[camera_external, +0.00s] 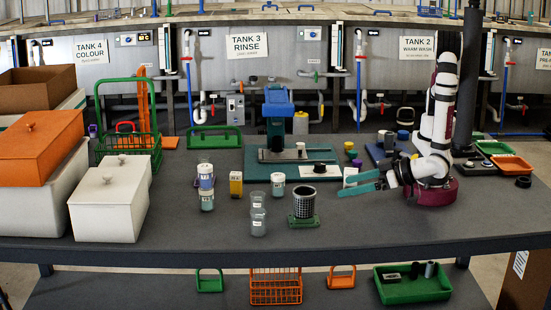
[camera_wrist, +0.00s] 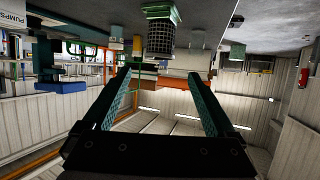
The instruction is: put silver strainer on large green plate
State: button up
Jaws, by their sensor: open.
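The silver strainer (camera_external: 304,201) is a dark grey mesh cylinder with a pale rim. It stands upright on a small green square base (camera_external: 303,221) near the front middle of the table. A large flat teal-green plate (camera_external: 262,174) lies behind it, under a blue press. I cannot tell for sure that this is the large green plate. My gripper (camera_external: 342,187) is open and empty, right of the strainer and apart from it, with its teal fingers pointing left. In the wrist view, which is upside down, the strainer (camera_wrist: 160,40) appears beyond my open fingers (camera_wrist: 160,73).
The blue press (camera_external: 278,105) rises behind. The table front is clear.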

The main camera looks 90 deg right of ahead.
jog(key=w+a+r+m+g+y, duration=0.1)
jog(key=w+a+r+g+y, duration=0.15)
jog(key=r+g+y, duration=0.55)
jog(key=s+d+r+g, duration=0.2)
jog(key=s+d, duration=0.7)
jog(key=s+d+r+g+h, duration=0.1)
jog(key=s+d+r+g, duration=0.1)
jog(key=s+d, duration=0.7)
jog(key=shift+g, duration=0.3)
